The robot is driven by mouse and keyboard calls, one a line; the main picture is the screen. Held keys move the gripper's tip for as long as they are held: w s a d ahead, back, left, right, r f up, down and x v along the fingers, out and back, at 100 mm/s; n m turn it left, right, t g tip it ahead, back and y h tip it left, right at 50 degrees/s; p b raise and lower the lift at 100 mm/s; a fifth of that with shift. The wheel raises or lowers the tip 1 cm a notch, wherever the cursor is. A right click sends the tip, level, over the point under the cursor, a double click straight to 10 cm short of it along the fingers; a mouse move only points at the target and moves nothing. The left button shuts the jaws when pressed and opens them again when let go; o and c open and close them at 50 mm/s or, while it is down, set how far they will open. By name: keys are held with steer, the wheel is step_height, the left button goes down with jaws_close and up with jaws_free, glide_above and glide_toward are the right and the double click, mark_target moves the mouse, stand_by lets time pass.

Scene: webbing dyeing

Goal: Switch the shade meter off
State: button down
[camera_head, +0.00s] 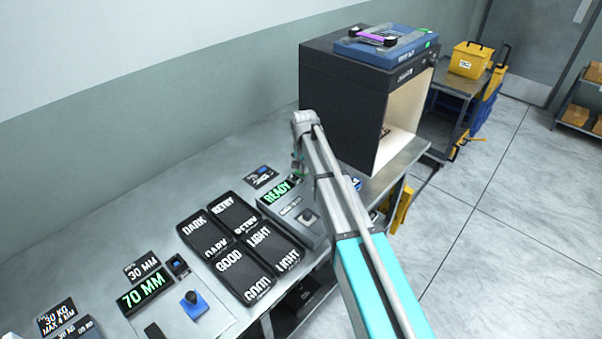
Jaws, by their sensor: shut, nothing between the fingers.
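A grey console with a lit green READY display (279,192) stands on the bench, with a dark knob (307,216) on its front part. It looks like the shade meter, but its label is too small to read. My gripper (297,172) hangs from the far end of my arm, just behind and right of the READY display. It is shut and empty, small in view and partly hidden by my arm. I cannot tell whether it touches the console. My arm also covers the area to the right of the console.
A black cabinet (335,100) with a lit, open front stands right of my gripper, a blue device (386,45) on top. Dark trays (240,246) marked DARK, RETRY, GOOD and LIGHT lie left of the console.

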steer(key=shift+f, duration=0.25)
steer(key=shift+r, duration=0.1)
steer(key=shift+r+p, duration=3.35)
steer(key=shift+r, duration=0.1)
steer(key=shift+n, duration=0.3)
steer(key=s+d, duration=1.2)
steer(key=d, duration=0.1)
steer(key=shift+s, duration=0.1)
steer(key=s+d+n, duration=0.1)
steer(key=s+d, duration=0.9)
steer(key=s, duration=0.3)
steer(key=shift+s, duration=0.35)
